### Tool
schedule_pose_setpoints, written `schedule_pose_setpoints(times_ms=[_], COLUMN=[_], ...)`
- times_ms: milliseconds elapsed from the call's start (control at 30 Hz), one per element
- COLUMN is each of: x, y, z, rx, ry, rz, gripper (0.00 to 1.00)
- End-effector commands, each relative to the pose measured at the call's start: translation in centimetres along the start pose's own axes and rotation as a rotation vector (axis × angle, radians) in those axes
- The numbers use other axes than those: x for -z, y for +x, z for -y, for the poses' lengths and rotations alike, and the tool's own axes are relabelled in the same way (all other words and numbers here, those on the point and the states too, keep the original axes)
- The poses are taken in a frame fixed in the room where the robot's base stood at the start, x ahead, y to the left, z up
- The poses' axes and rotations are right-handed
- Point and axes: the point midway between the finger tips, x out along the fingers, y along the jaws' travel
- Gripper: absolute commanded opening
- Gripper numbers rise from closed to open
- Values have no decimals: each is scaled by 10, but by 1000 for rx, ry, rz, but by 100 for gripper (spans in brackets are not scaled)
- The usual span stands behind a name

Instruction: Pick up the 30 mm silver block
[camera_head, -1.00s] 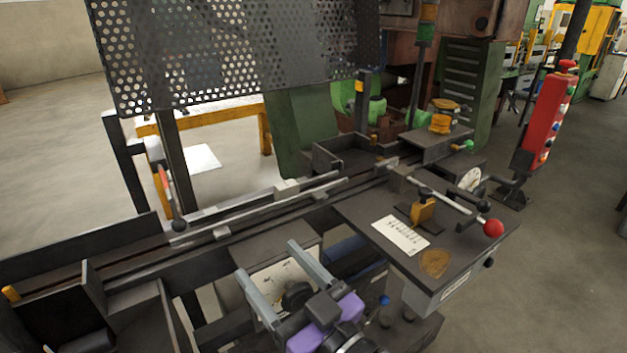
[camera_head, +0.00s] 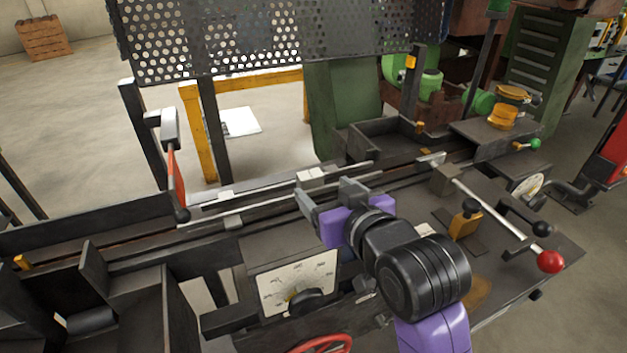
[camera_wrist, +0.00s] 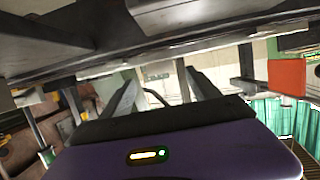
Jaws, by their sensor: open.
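A small pale silver block (camera_head: 311,174) sits on the long rail in the head view, just beyond my fingertips. I cannot tell its size. Similar pale pieces show along the rail, one at the left (camera_head: 226,195) and one at the right (camera_head: 432,158). My gripper (camera_head: 324,187) is open and empty, its two grey fingers pointing at the rail near the block and apart from it as far as I can tell. In the wrist view, my open gripper (camera_wrist: 160,84) has nothing between its fingers. I cannot make out the block surely there.
The dark rail bed (camera_head: 140,240) runs across the head view. A perforated guard (camera_head: 270,40) hangs above and behind it. A dial box (camera_head: 295,280) stands below the rail. A lever with a red ball (camera_head: 550,262) and an orange-handled clamp (camera_head: 465,218) are at the right.

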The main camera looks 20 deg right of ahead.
Motion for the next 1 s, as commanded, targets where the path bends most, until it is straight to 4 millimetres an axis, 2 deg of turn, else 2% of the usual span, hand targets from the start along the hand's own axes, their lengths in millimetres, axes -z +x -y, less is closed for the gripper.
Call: schedule_pose_setpoints(times_ms=[400,700,767,1000], x=[0,0,0,0], y=[51,56,56,55], z=[-1,-1,-1,-1], rx=[0,0,0,0], ry=[0,0,0,0], rz=[-1,-2,-2,-2], gripper=[71,71,61,14])
